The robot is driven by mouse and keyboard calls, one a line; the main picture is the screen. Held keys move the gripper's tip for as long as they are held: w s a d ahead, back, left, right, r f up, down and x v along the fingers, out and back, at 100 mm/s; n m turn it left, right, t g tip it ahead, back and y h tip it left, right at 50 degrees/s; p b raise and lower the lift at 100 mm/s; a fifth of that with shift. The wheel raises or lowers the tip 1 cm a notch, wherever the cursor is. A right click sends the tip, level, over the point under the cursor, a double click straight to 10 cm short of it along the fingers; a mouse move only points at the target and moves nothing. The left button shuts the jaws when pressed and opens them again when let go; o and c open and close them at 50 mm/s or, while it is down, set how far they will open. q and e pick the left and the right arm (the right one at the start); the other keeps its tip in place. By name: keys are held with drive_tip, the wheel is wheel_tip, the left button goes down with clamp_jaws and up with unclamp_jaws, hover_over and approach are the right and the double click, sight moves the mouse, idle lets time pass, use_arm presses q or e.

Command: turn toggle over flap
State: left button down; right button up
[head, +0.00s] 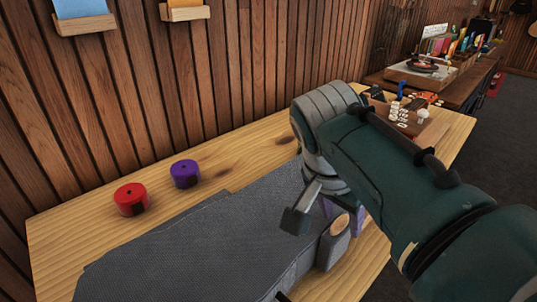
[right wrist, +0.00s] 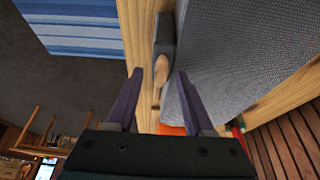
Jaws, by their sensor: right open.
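A large grey fabric case (head: 215,245) lies on the wooden table. At its right end is a small dark grey flap (head: 328,255) with a pale wooden toggle (head: 340,226). In the right wrist view the flap (right wrist: 164,35) stands against the case's side, and the toggle (right wrist: 162,72) runs lengthwise along it. My right gripper (head: 342,213) is over this end of the case, its purple fingers open. In the right wrist view the toggle shows between the fingers (right wrist: 163,95); contact cannot be told. My left gripper is not in view.
A red round container (head: 131,199) and a purple one (head: 185,174) stand at the table's back left. A wooden block with white pegs (head: 405,117) and small items stands at the far right end. The plank wall (head: 150,100) closes off the back.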

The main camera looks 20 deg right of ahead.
drive_tip(key=shift+a, duration=0.1)
clamp_jaws()
idle(0.5)
